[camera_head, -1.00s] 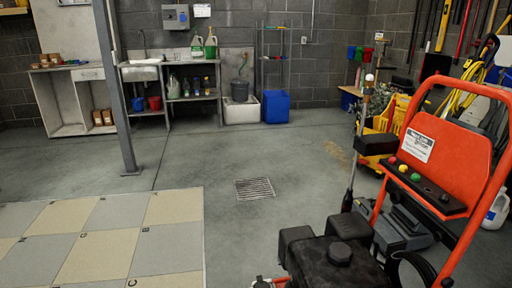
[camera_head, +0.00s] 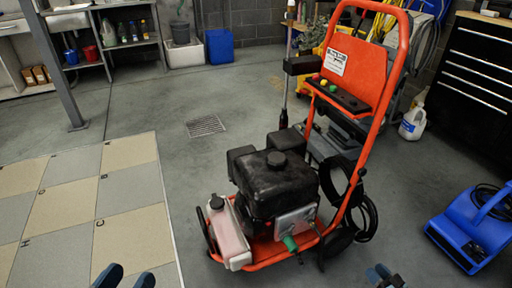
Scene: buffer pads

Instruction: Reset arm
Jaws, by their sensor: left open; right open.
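My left gripper (camera_head: 126,277) shows at the bottom edge, left of the middle, over the edge of the tiled mat. Its two dark fingertips stand apart and nothing is between them. My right gripper (camera_head: 383,277) shows at the bottom edge, right of the middle, over the bare floor. It is open, small and partly cut off, and I see nothing held in it. The rest of both arms is out of view.
An orange pressure washer (camera_head: 275,195) with a black engine stands ahead, between the grippers. A checkered mat (camera_head: 75,205) lies at left. A blue blower (camera_head: 480,225) and a black tool cabinet (camera_head: 475,75) are at right. Floor around the drain grate (camera_head: 206,125) is clear.

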